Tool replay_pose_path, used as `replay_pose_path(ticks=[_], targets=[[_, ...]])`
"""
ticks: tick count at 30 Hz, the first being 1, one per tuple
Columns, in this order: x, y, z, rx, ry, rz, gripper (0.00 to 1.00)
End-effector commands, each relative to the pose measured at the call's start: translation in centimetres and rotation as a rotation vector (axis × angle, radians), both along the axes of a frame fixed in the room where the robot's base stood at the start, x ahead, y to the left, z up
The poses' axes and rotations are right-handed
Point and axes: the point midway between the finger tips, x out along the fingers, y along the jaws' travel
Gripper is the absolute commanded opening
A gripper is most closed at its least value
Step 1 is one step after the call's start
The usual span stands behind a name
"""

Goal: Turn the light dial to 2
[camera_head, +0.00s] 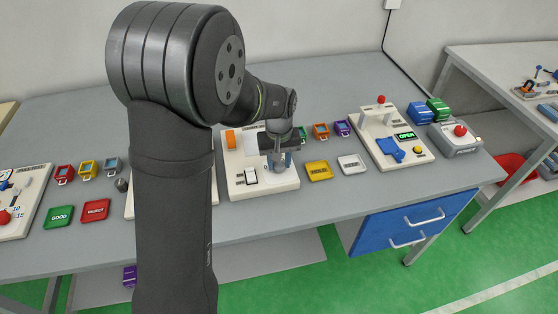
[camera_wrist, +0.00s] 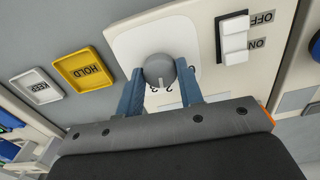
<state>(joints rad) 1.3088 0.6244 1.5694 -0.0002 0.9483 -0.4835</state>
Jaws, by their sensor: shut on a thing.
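The light dial is a round grey knob (camera_wrist: 159,70) on a white plate (camera_wrist: 130,45) in the wrist view. My gripper (camera_wrist: 160,88) has its two blue fingers on either side of the knob, shut on it. A white pointer mark on the knob faces the gripper's palm. Dark numerals show near the knob, one looking like a 2 or 3; most of the scale is hidden. In the head view my gripper (camera_head: 279,160) reaches down onto the cream panel (camera_head: 262,190), and the knob is hidden there.
A white ON/OFF rocker switch (camera_wrist: 234,38) sits beside the dial. A yellow HOLD tray (camera_wrist: 83,69) and a white KEEP tray (camera_wrist: 37,86) lie on the other side. A panel with an OPEN display (camera_head: 405,136) stands to the right. My arm hides part of the bench.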

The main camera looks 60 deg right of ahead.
Motion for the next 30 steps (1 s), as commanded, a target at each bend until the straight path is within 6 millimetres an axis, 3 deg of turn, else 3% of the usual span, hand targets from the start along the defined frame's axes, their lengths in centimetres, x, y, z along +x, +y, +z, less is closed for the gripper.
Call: replay_pose_path(ticks=[12,27,28,30], targets=[[0.06,-0.08,0.04,-0.003,-0.001,0.157,0.11],[0.07,-0.08,0.05,-0.003,-0.001,0.171,0.11],[0.07,-0.08,0.05,-0.003,-0.001,0.171,0.4],[0.07,-0.07,0.04,-0.003,-0.001,0.171,0.54]])
